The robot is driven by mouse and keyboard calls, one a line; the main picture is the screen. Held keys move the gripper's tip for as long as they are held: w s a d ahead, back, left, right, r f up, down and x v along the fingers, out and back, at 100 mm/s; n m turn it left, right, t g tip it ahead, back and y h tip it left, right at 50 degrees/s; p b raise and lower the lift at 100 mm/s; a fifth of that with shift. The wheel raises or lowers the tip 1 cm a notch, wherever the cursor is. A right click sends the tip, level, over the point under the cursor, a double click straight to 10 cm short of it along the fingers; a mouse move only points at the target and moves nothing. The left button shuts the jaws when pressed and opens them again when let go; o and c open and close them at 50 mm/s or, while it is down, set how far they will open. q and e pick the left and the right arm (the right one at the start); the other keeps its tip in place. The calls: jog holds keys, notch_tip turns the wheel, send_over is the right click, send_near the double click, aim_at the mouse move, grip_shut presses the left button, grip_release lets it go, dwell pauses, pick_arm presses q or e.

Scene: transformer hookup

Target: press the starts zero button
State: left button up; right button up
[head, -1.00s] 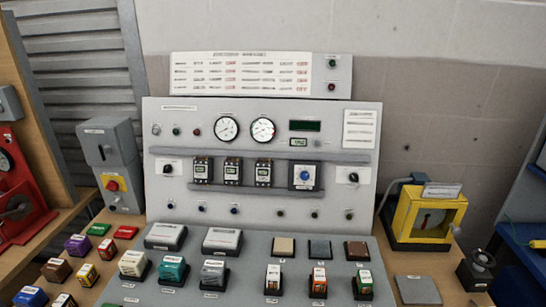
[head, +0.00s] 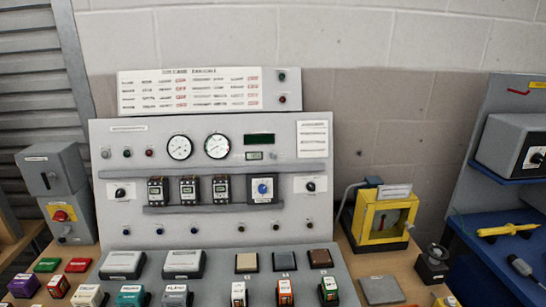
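A grey control panel (head: 110,215) stands upright at the back of the bench. It carries two round dials (head: 180,147), a larger green display (head: 259,139) and a small lit display (head: 254,156). A small round button (head: 273,155) sits just right of the small display. Small buttons (head: 150,152) sit left of the dials, and a row of small buttons (head: 194,230) runs along the panel's lower part. The labels are too small to read, so I cannot tell which button is the starts zero one. Neither gripper is in view.
A grey switch box with a red-and-yellow knob (head: 60,215) stands left of the panel. A yellow-framed device (head: 385,217) stands to the right. Several blocks and pads cover the sloping front board (head: 215,285). A blue shelf unit (head: 470,235) with tools is at far right.

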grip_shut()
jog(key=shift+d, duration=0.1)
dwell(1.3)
